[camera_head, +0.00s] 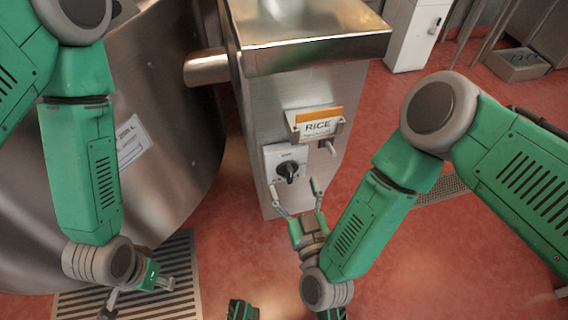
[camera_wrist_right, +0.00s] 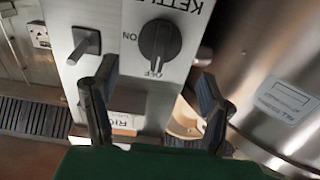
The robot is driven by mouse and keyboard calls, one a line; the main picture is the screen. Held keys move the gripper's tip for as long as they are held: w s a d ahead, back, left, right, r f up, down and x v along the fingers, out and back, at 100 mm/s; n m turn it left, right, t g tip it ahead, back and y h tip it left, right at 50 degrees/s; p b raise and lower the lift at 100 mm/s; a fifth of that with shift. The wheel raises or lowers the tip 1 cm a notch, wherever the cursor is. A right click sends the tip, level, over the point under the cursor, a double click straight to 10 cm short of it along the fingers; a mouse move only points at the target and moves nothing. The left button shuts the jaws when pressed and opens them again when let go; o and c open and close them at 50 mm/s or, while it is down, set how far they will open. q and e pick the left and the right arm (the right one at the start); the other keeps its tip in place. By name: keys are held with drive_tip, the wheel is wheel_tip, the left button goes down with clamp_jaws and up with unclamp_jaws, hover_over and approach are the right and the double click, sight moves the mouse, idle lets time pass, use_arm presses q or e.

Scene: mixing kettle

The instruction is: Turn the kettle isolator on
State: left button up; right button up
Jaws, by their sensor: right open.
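The kettle isolator is a black rotary knob (camera_head: 289,169) on a white plate, low on the front of the steel column (camera_head: 262,120). In the right wrist view the knob (camera_wrist_right: 160,42) appears upside down, with ON to its left and OFF below it. Its grip bar lies roughly along the OFF direction. My right gripper (camera_head: 294,186) is open just in front of the plate; its fingers (camera_wrist_right: 158,92) are spread, with the knob beyond the gap between them. No contact shows. My left gripper (camera_head: 140,290) hangs low at the left, away from the column; its finger opening is unclear.
A small lever (camera_head: 328,147) sits beside the knob, under a RICE card (camera_head: 318,123) in a holder. The large steel kettle (camera_head: 165,110) stands left of the column. A floor grate (camera_head: 180,255) lies below my left gripper. Red floor is open at the right.

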sight(290, 175)
drive_tip(key=shift+w+a+f+b, duration=0.25)
drive_tip(key=shift+a+b, duration=0.1)
drive_tip(key=shift+b, duration=0.65)
drive_tip(key=d+b, duration=0.1)
drive_tip(key=b, duration=0.2)
drive_tip(key=shift+w, duration=0.15)
drive_tip(key=shift+w+a+r, duration=0.15)
drive_tip(key=shift+w+a, duration=0.3)
drive_tip(key=shift+w, duration=0.15)
drive_tip(key=shift+w+a+r, duration=0.15)
drive_tip(key=shift+w+a, duration=0.3)
drive_tip(key=shift+w, duration=0.15)
drive_tip(key=shift+d, duration=0.2)
drive_tip(key=shift+c, duration=0.8)
use_arm(q)
wheel_tip(290, 175, down, 6)
drive_tip(key=shift+r, duration=0.2)
use_arm(e)
drive_tip(key=shift+d, duration=0.1)
clamp_jaws()
